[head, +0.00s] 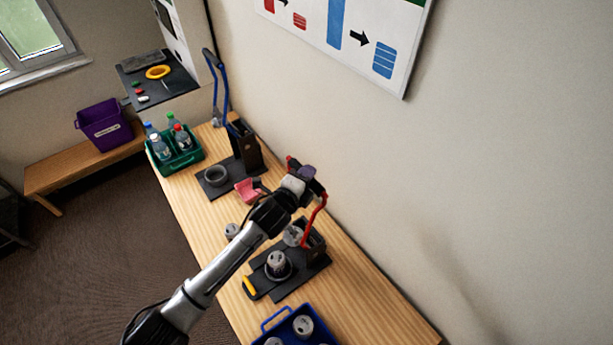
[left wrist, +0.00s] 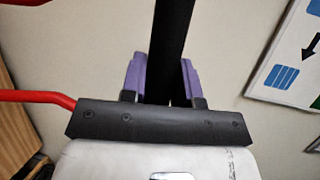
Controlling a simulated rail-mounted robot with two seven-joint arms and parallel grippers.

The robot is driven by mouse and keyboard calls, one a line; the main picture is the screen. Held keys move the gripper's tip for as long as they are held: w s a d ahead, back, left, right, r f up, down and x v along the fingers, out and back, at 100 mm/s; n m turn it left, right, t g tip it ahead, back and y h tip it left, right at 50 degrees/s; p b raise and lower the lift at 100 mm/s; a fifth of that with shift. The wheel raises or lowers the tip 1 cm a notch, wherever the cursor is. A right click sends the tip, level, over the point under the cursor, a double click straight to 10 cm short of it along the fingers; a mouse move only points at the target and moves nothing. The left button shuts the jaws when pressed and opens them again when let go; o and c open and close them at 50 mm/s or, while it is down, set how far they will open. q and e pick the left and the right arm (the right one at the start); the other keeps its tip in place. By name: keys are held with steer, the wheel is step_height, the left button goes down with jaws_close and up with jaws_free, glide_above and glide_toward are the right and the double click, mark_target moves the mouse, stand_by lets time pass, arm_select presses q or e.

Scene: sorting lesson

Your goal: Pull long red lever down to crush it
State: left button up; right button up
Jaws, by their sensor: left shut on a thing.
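The long red lever (head: 318,215) rises from the near crusher's dark upright block (head: 313,243). My left gripper (head: 307,174) is at the lever's upper end. In the left wrist view its purple fingers (left wrist: 164,80) are shut on a black bar (left wrist: 172,45), which appears to be the lever's grip. A red rod (left wrist: 35,96) shows at the left of that view. A silver can (head: 277,260) stands upright in the round holder on the crusher's black base (head: 300,283), below the raised lever. My right gripper is not in view.
A second crusher with a blue lever (head: 221,85) stands farther back, near a pink object (head: 247,190). A green crate (head: 186,160) holds bottles. A blue crate (head: 270,325) at the front holds cans. Another can (head: 231,231) stands by my arm. The wall is close on the right.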

arm_select(q)
jaws_close()
steer(key=shift+a, duration=0.1)
steer(key=s+a+f+n+t+h+b, duration=0.1)
steer(key=s+a+f+t+b, duration=0.2)
steer(key=s+a+b, duration=0.3)
steer(key=s+a+f+n+t+h+b, duration=0.1)
steer(key=s+a+b, duration=0.5)
steer(key=a, duration=0.6)
step_height(320, 180, down, 2)
steer(key=shift+s+a+f+n+t+h, duration=0.15)
steer(key=shift+s+n+t+h, duration=0.2)
steer(key=shift+n+t, duration=0.4)
